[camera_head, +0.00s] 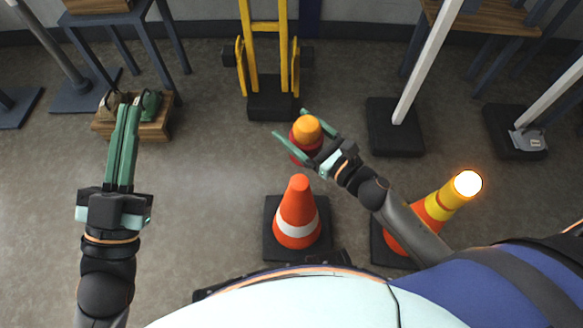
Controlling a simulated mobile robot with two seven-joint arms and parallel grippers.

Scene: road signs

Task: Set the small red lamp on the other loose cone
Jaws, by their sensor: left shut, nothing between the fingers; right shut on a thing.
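The small red lamp (305,134), with an orange dome above a red lower part, is between the fingers of my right gripper (290,122). That gripper is shut on it and holds it beyond a loose orange cone (297,212). This cone has a white band and a dark square base, stands upright, and has nothing on its tip. A second cone (430,212) with yellow and orange bands stands at the right and bears a brightly lit lamp (467,184); my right forearm hides part of it. My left gripper (127,98) is shut and empty at the left.
A low wooden stand (152,130) with green-and-brown items lies under my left fingertips. A yellow trolley (266,50) stands at the back. Posts on dark bases (395,135) stand at the back right. Floor left of the near cone is clear.

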